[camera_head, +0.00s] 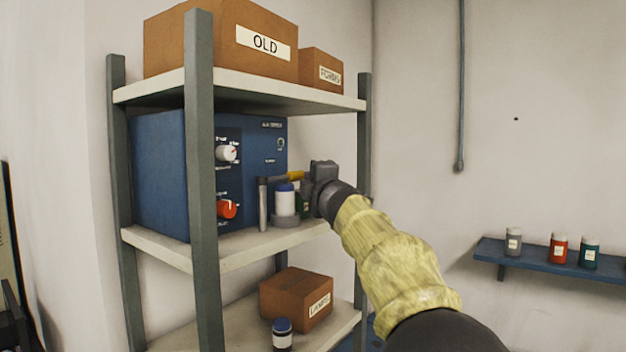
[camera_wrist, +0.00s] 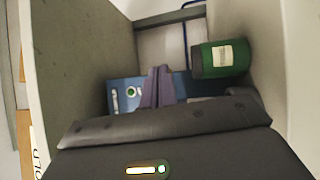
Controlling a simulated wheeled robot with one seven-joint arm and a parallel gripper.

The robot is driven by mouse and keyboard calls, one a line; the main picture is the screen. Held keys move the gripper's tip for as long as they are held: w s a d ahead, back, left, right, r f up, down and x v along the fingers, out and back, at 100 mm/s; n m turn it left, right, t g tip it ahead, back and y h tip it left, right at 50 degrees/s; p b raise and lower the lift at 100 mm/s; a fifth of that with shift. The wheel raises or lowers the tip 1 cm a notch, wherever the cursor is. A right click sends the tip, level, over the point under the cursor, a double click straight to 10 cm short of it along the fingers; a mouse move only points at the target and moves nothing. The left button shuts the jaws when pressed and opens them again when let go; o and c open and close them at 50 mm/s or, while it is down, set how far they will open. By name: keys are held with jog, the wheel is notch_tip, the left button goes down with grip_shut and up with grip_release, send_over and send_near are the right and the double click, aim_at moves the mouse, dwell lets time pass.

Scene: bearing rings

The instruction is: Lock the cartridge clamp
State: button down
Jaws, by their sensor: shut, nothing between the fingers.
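In the head view, a white cylinder with a blue cap (camera_head: 285,203), apparently the cartridge, stands upright on a grey round base (camera_head: 285,221) on the middle shelf. A grey post (camera_head: 263,204) stands just left of it. A yellow bar (camera_head: 293,176), perhaps the clamp's lever, lies above and behind the cap, beside my gripper (camera_head: 312,174). My gripper is shut and empty at the shelf's right end; I cannot tell whether it touches the bar. In the wrist view its fingers (camera_wrist: 158,74) are together. The clamp's state is not clear.
A blue machine (camera_head: 160,175) with a white knob (camera_head: 227,152) and a red knob (camera_head: 227,209) fills the middle shelf's left. A green jar (camera_wrist: 220,58) is near my fingers. The upper shelf (camera_head: 270,95) is overhead; a front upright (camera_head: 201,180) stands left.

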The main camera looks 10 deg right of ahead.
jog(key=shift+s+d+f, duration=0.2)
jog(key=shift+d+f, duration=0.15)
jog(key=shift+d, duration=0.15)
jog(key=s+d+f+b, duration=0.1)
jog(key=s+d+b, duration=0.1)
jog(key=s+d, duration=0.6)
jog(key=shift+s+d+f+b, duration=0.25)
jog(key=shift+s+d+b, duration=0.1)
jog(key=shift+s, duration=0.35)
